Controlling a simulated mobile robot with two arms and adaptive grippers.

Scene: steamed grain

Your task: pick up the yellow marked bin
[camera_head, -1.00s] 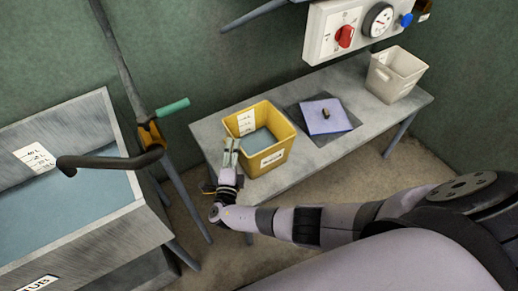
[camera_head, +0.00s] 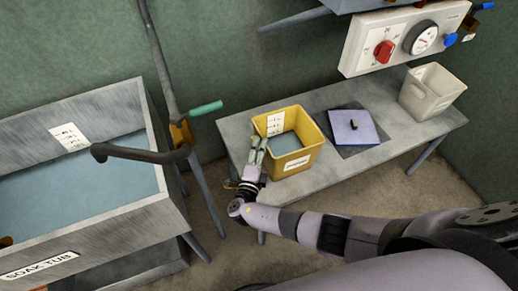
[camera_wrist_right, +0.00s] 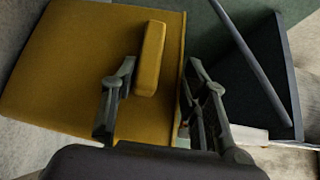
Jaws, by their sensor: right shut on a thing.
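The yellow bin (camera_head: 297,160) stands on the grey table in the head view. It has a white label on its front, a white marked scale on its inner wall and bluish-grey contents. My right gripper (camera_head: 259,152) is at the bin's left side, shut on its wall near the rim. In the right wrist view the bin's yellow outer wall (camera_wrist_right: 60,70) with a raised handle bar fills the left, and the fingers of my right gripper (camera_wrist_right: 165,85) straddle the wall's edge. My left gripper is not in view.
The grey table (camera_head: 410,140) also bears a lilac lid (camera_head: 352,128) on a dark plate and a cream bin (camera_head: 430,92). A control box (camera_head: 400,38) hangs above. The soak tub (camera_head: 100,225), with a dark pipe (camera_head: 140,154) over it, stands left.

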